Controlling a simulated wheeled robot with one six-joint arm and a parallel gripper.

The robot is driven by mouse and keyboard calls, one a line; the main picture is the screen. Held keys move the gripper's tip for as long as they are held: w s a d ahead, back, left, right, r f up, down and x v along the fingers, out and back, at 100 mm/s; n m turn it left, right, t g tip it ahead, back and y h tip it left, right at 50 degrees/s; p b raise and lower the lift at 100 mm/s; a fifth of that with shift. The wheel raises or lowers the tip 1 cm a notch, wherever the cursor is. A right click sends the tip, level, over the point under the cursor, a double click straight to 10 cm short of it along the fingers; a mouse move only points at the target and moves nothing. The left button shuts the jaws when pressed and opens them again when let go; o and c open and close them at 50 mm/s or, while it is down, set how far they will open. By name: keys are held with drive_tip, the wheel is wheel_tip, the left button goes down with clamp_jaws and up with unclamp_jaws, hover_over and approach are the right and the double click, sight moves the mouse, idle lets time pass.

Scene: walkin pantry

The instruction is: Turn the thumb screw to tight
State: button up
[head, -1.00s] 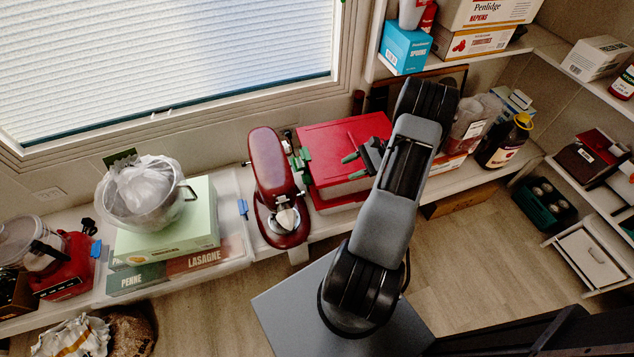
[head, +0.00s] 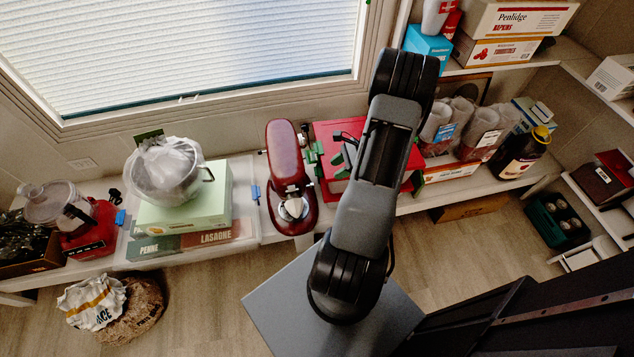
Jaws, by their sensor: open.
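My gripper (head: 341,164) is open and empty in the head view, with dark green fingertips. It is over the left part of a red box (head: 325,130), partly hidden behind my own arm. A dark red stand mixer (head: 285,160) stands on the shelf just left of it. Small green parts (head: 312,156) show between the mixer and the red box, a short gap left of my fingertips. They may be the thumb screw, but they are too small to tell its shape or setting.
Left of the mixer, a steel pot (head: 165,175) holding a clear bag sits on a pale green box (head: 190,208). A sack (head: 92,303) lies on the floor. The floor below the shelf is mostly clear.

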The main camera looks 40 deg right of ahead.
drive_tip(key=b+x, duration=0.1)
drive_tip(key=x, duration=0.8)
drive_tip(key=shift+a+f, duration=0.25)
drive_tip(key=shift+a, duration=0.05)
drive_tip(key=shift+w, duration=0.15)
drive_tip(key=shift+c, duration=0.4)
